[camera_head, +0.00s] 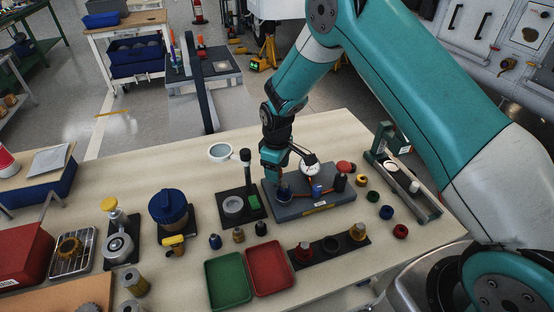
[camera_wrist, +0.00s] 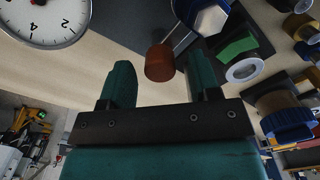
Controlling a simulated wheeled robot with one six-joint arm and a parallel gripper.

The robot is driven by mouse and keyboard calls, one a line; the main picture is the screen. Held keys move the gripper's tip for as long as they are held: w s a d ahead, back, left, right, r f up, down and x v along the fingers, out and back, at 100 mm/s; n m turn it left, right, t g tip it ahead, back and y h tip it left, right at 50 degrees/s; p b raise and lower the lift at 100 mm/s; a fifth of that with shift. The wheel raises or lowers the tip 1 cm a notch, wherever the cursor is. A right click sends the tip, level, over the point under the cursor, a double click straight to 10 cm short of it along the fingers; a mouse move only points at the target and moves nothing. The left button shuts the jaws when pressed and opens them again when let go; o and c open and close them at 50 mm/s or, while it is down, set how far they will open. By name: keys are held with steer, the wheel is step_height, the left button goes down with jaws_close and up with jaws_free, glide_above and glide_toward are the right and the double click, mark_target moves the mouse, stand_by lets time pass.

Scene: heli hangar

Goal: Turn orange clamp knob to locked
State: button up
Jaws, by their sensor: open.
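The orange clamp knob (camera_wrist: 160,62) shows in the wrist view as a short, dull orange cylinder at the end of thin metal rods. My gripper (camera_wrist: 161,72) is open, with one teal finger on each side of the knob and a visible gap to each. The picture does not show clearly whether the knob is between the fingertips or just beyond them. In the head view, my gripper (camera_head: 278,186) points down over the left part of a grey fixture block (camera_head: 325,205) and hides the knob. Whether the knob is at locked cannot be read.
A white dial gauge (camera_head: 310,169) stands on the fixture close to my gripper, with a blue part (camera_head: 317,190) and a red-topped part (camera_head: 344,168). A stand with a green block (camera_head: 254,201) is at left. Green (camera_head: 229,280) and red (camera_head: 269,268) trays lie in front.

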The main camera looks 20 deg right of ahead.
step_height(320, 180, up, 17)
steer(key=b, duration=0.1)
steer(key=shift+r+b, duration=0.2)
steer(key=shift+b, duration=0.2)
steer(key=s+a+r+y, duration=0.1)
steer(key=s+r, duration=0.2)
steer(key=s, duration=0.7)
steer(key=s+a+r+m+y, duration=0.1)
steer(key=s+a+r, duration=0.1)
steer(key=s, duration=0.8)
steer(key=s+a+r+m+y, duration=0.1)
steer(key=s+r, duration=0.3)
steer(key=s, duration=0.7)
steer(key=shift+a+r+y, duration=0.25)
steer(key=shift+r+y, duration=0.05)
steer(key=shift+y, duration=0.3)
